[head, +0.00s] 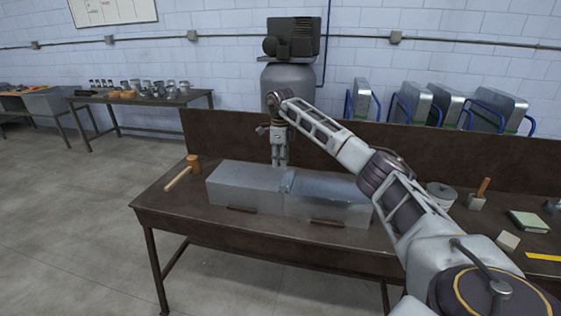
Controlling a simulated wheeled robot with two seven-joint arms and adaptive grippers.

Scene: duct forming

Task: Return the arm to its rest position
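My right arm (330,128) comes in from the lower right and reaches across the workbench. My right gripper (279,161) points down over the far side of a grey sheet-metal duct (243,190), near its middle. The fingers are small in view, and I cannot tell whether they are open or shut. Whether the fingertips touch the metal is also unclear. The duct lies lengthwise on the bench, with a raised seam where its two sections meet. My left gripper is not in view.
The dark workbench (160,212) has a back panel (420,160). A wooden mallet (193,164) lies at its left. A grey container (441,194), a wooden-handled tool (478,198), a pale block (507,241) and a green-covered block (528,222) stand at the right, beside my arm.

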